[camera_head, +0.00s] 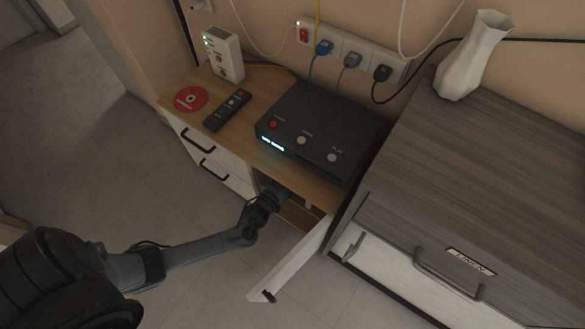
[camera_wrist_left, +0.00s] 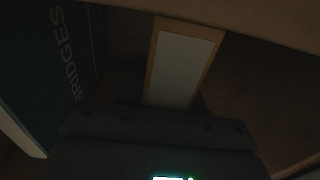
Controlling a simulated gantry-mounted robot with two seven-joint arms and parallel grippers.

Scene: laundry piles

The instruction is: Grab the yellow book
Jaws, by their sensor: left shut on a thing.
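My left arm reaches into the open compartment under the wooden cabinet top, with its left gripper (camera_head: 275,190) at the opening and the fingertips hidden inside. In the left wrist view, a book with yellow cover edges and pale pages (camera_wrist_left: 184,65) stands directly in front of the dark gripper body. The left gripper is shut on this yellow book, though the dim light hides the exact finger contact. The yellow book cannot be made out in the head view. My right gripper is in neither view.
A dark green book marked "BRIDGES" (camera_wrist_left: 50,60) stands left of the yellow one. The cabinet door (camera_head: 290,262) hangs open beside my arm. A black player (camera_head: 325,130), remote (camera_head: 227,110), red disc (camera_head: 191,98) and white router (camera_head: 224,54) sit on top. The grey dresser (camera_head: 480,170) is at right.

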